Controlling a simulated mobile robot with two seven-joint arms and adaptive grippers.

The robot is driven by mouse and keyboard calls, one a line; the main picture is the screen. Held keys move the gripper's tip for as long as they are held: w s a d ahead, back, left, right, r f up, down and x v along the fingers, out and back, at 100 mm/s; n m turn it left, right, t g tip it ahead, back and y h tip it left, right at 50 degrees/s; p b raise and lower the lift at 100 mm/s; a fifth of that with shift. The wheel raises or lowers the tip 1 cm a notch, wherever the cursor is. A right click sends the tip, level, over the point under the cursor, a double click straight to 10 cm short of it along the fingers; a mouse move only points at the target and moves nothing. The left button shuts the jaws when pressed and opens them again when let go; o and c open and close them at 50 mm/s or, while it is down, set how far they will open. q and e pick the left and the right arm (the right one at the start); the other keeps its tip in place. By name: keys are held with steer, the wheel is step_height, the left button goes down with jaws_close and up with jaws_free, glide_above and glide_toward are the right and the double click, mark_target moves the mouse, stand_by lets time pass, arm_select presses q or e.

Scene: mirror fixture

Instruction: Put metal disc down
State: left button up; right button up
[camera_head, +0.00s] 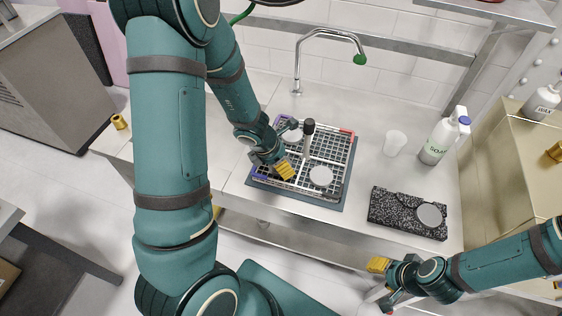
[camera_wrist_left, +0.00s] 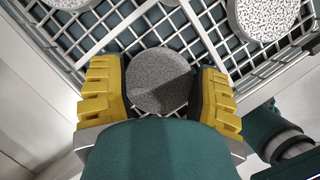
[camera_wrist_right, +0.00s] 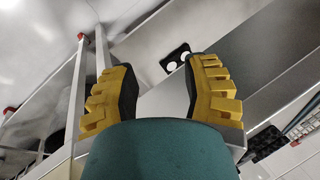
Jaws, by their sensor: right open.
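A grey speckled metal disc (camera_wrist_left: 160,80) is between the two fingers of my left gripper (camera_wrist_left: 160,92), over the white wire rack (camera_wrist_left: 85,45). Both fingers are at the disc's edges; I cannot tell whether they grip it or whether it rests on the rack. In the head view my left gripper (camera_head: 285,172) is low at the rack's left front, and this disc is hidden there. Two more discs, a front one (camera_head: 320,176) and a back one (camera_head: 292,135), lie in the rack. My right gripper (camera_head: 384,283) is open and empty near the counter's front edge.
A grey disc (camera_head: 429,215) lies on a black speckled case (camera_head: 385,206) at the right. A soap bottle (camera_head: 444,137) and a white cup (camera_head: 395,143) stand behind it. A dark upright knob (camera_head: 309,126) rises from the rack. The tap (camera_head: 299,65) stands behind.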

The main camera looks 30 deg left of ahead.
arm_select(q)
steer(key=shift+o, duration=0.4)
steer(key=shift+r, duration=0.1)
arm_select(e)
steer(key=shift+r, duration=0.1)
arm_select(q)
steer(key=shift+r+p, duration=0.35)
steer(key=shift+p, duration=0.15)
steer(key=p+v, duration=0.7)
steer(key=v, duration=0.4)
steer(key=shift+s+p, duration=0.15)
steer(key=shift+p, duration=0.2)
arm_select(e)
step_height(320, 180, up, 8)
steer(key=w, duration=0.2)
steer(key=shift+d+r+t, duration=0.25)
steer(key=shift+t, duration=0.05)
arm_select(q)
steer(key=shift+r, duration=0.1)
